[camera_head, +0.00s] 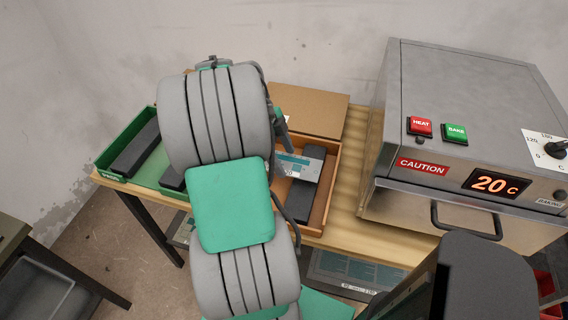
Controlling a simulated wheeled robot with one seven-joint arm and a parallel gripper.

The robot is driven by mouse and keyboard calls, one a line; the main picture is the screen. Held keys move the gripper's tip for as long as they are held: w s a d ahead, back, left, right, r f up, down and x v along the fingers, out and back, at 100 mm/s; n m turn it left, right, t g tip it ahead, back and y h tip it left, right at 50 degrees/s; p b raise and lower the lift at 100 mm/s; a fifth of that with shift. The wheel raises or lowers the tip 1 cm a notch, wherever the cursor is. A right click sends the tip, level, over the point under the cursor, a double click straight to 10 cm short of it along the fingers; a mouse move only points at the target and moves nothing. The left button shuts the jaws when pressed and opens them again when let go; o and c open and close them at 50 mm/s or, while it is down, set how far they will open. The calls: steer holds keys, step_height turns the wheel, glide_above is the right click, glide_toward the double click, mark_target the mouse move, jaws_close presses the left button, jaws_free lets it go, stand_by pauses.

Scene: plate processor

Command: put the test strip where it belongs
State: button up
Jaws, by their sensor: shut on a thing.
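A flat light-grey strip with a teal marking (300,166) shows in the brown tray (334,187), just right of my arm. It looks like the test strip, but its left end is hidden. It lies across or just above dark blocks in that tray; I cannot tell if it touches them. My grey and green arm rises through the middle of the view and covers part of the tray. I cannot make out my gripper's fingertips, which seem hidden behind the arm.
A green tray (107,180) with dark blocks stands at the table's left. A grey heater (453,100) reading 20 C, with HEAT and BAKE buttons and a handled door, stands right. A cardboard-brown panel (310,108) lies behind the brown tray. Bare wood (345,222) lies between tray and heater.

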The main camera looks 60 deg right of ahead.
mark_target(283, 161)
steer(key=shift+d+f, duration=0.2)
steer(key=shift+f, duration=1.7)
steer(key=o, duration=1.3)
steer(key=shift+r, duration=0.1)
steer(key=d+p+v, duration=0.1)
steer(key=p+v, duration=0.1)
steer(key=v, duration=1)
steer(key=w+a+r+n+t+h, duration=0.2)
steer(key=w+a+n, duration=0.65)
steer(key=n, duration=0.25)
steer(key=w+a+f+n+t+y, duration=0.1)
steer(key=a+n+t, duration=0.2)
steer(key=a+n, duration=0.8)
steer(key=w+a+f+n+t+y, duration=0.1)
steer(key=a+n+t, duration=0.2)
steer(key=a+n, duration=0.9)
steer(key=a, duration=0.6)
steer(key=shift+w+a+n+y, duration=0.3)
steer(key=shift+a, duration=0.05)
